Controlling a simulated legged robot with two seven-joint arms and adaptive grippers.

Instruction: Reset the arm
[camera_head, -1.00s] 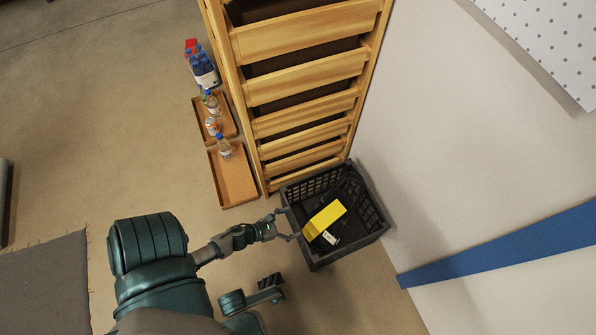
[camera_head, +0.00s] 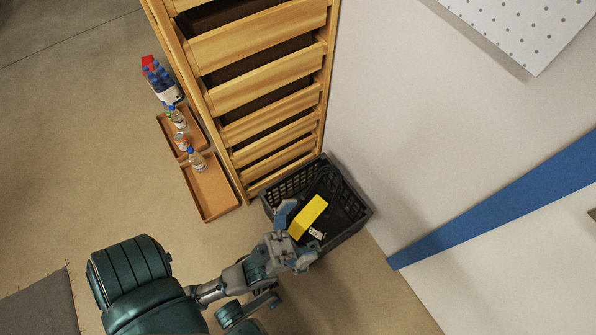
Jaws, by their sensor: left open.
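My left arm comes in from the lower left. Its gripper (camera_head: 291,236) is open, with its fingers over the near left edge of a black crate (camera_head: 345,237). A yellow object (camera_head: 308,216) with a small white label lies in the crate, just beyond the fingers. I see nothing between the fingers, and cannot tell whether they touch the crate. My right gripper is not in view.
A tall wooden shelf (camera_head: 262,90) with several tiers stands behind the crate. Brown trays (camera_head: 212,192) with bottles (camera_head: 198,161) are on its left. A white wall with a blue stripe (camera_head: 500,203) closes the right side. The floor at left is open.

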